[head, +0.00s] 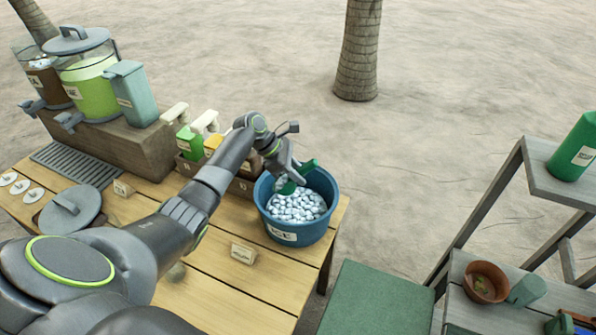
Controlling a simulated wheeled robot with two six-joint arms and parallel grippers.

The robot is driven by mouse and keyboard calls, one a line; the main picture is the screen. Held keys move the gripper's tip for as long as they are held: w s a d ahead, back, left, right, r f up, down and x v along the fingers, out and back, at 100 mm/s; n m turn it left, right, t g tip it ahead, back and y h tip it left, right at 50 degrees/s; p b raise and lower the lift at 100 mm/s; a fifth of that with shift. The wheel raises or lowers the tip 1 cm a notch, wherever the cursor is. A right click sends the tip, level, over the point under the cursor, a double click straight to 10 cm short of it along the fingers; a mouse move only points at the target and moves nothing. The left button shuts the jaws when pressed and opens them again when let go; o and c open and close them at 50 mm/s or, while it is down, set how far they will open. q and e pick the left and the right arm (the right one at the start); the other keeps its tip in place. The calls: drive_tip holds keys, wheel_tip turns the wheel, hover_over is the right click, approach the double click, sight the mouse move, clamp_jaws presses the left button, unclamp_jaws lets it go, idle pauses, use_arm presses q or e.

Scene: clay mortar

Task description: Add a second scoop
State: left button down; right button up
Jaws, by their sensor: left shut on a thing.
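A blue tub labelled ICE (284,235) stands at the right end of the wooden table and holds many pale ice cubes (298,208). My left gripper (288,172) is over the tub's back left part, shut on a green scoop (288,187). The scoop's lower part is at the ice surface; I cannot tell whether any ice is in it. The gripper hides part of the scoop. My right gripper is not in view.
Drink dispensers (88,85) and a teal container (131,92) stand on a raised block at the back left. A crate with cartons (190,143) is left of the tub. A grey shelf (560,182) with a green bottle (576,148) stands at the right, above a terracotta pot (486,282).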

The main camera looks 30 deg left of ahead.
sight(308, 163)
use_arm(q)
drive_tip(key=shift+w+d+r+g+y+p, duration=0.15)
drive_tip(key=shift+d+r+g+y+p, duration=0.2)
drive_tip(key=shift+r+y+p, duration=0.8)
drive_tip(key=shift+w+d+r+g+y+p, duration=0.15)
drive_tip(key=shift+d+r+p, duration=0.25)
drive_tip(key=shift+p, duration=1.5)
drive_tip(key=shift+w+d+r+g+y+p, duration=0.3)
drive_tip(key=shift+r+y+p, duration=0.4)
drive_tip(key=shift+p, duration=0.8)
drive_tip(key=shift+d+r+g+y+p, duration=0.3)
drive_tip(key=shift+d+r+y+p, duration=0.2)
drive_tip(key=shift+p, duration=0.25)
drive_tip(key=shift+w+d+r+y+p, duration=0.2)
drive_tip(key=shift+r+y+p, duration=0.15)
drive_tip(key=shift+y, duration=0.25)
drive_tip(key=shift+g, duration=0.3)
drive_tip(key=shift+f, duration=0.1)
